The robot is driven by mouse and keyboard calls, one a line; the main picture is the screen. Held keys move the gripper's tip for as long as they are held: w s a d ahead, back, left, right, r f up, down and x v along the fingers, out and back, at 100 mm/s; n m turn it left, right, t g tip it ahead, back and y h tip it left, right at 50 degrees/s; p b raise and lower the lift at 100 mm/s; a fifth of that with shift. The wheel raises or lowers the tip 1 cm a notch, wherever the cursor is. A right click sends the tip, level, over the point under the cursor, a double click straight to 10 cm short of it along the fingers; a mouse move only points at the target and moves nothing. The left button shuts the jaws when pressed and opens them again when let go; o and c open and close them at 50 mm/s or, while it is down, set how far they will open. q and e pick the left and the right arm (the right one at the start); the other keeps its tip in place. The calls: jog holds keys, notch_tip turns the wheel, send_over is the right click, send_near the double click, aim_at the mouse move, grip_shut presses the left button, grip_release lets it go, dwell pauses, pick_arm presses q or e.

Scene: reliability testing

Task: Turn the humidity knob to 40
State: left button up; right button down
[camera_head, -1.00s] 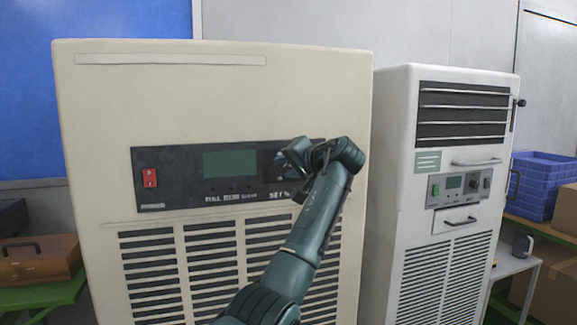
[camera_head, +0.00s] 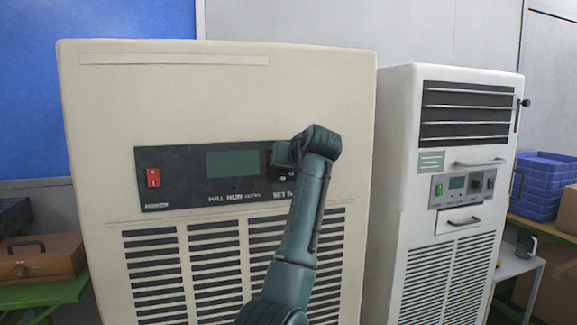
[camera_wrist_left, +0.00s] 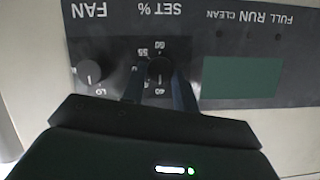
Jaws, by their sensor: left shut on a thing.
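The humidity knob (camera_wrist_left: 160,70) is a small dark round knob under the label "SET %", upside down in the left wrist view. The marks 55, 60 and 40 show around it; its pointer is too dark to read. My left gripper (camera_wrist_left: 159,82) has one finger on each side of the knob and is shut on it. In the head view my left gripper (camera_head: 283,160) is at the right end of the black control panel (camera_head: 190,165) on the beige cabinet, and my wrist hides the knob there. My right gripper is in neither view.
A fan knob (camera_wrist_left: 89,71) sits beside the humidity knob. The panel also has a green display (camera_head: 233,163) and a red switch (camera_head: 153,178). A white cabinet (camera_head: 397,150) stands to the right. Blue crates (camera_head: 545,185) and a brown case (camera_head: 42,258) are at the sides.

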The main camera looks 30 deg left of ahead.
pick_arm(q)
jog(key=shift+f, duration=0.15)
dwell(0.4)
jog(key=o, duration=1)
jog(key=shift+c, duration=0.2)
jog(key=b+v, duration=0.2)
jog(key=v, duration=1.1)
jog(key=shift+b, duration=0.3)
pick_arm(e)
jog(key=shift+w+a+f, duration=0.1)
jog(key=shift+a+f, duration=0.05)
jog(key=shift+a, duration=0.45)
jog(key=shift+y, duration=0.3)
